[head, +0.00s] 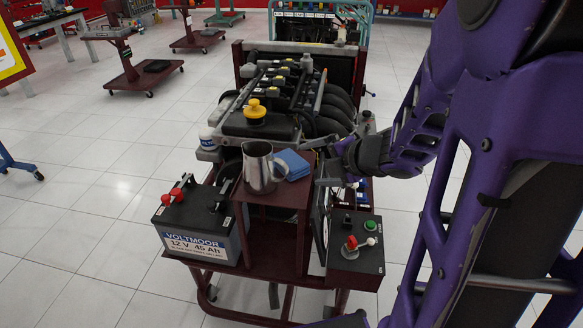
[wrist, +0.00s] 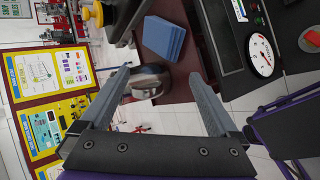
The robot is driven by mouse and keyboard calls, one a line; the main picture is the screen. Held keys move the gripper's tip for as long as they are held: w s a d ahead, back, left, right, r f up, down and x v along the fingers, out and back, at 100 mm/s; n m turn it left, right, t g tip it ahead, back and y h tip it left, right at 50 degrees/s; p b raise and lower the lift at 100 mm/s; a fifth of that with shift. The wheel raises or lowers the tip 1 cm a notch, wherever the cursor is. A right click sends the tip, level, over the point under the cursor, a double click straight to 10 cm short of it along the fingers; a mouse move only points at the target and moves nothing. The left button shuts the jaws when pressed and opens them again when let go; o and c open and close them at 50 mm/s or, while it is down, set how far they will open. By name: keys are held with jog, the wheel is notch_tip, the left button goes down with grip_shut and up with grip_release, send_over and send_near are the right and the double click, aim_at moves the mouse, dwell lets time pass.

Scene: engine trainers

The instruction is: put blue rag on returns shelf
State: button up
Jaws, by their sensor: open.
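The blue rag (head: 292,164) is a small folded cloth lying on the dark red stand of the engine trainer, just right of a metal jug. In the wrist view the blue rag (wrist: 164,38) lies beyond the fingertips, not between them. My gripper (head: 318,163) is open, just right of the rag in the head view. In the wrist view my gripper (wrist: 161,72) has its fingers wide apart and empty. I cannot make out which surface is the returns shelf.
The metal jug (head: 260,170) stands close beside the rag; it also shows near the left finger in the wrist view (wrist: 150,84). A battery (head: 202,222) is at left and a control box (head: 356,248) at right. The engine (head: 262,122) rises behind. Floor at left is mostly clear.

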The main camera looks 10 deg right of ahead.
jog(key=m+t, duration=0.1)
jog(key=m, duration=0.5)
jog(key=f+m+t, duration=0.1)
jog(key=m, duration=0.6)
jog(key=d+m, duration=0.1)
jog(key=m, duration=0.5)
jog(key=shift+w+f+m+t+p, duration=0.3)
jog(key=shift+w+t+p, duration=0.1)
jog(key=b, duration=0.2)
send_near(288, 158)
jog(key=x, duration=0.4)
jog(key=shift+w+f, duration=0.15)
jog(key=shift+f, duration=0.05)
jog(key=x, duration=0.6)
jog(key=shift+w+a, duration=0.15)
jog(key=shift+w, duration=0.1)
jog(key=c, duration=1.3)
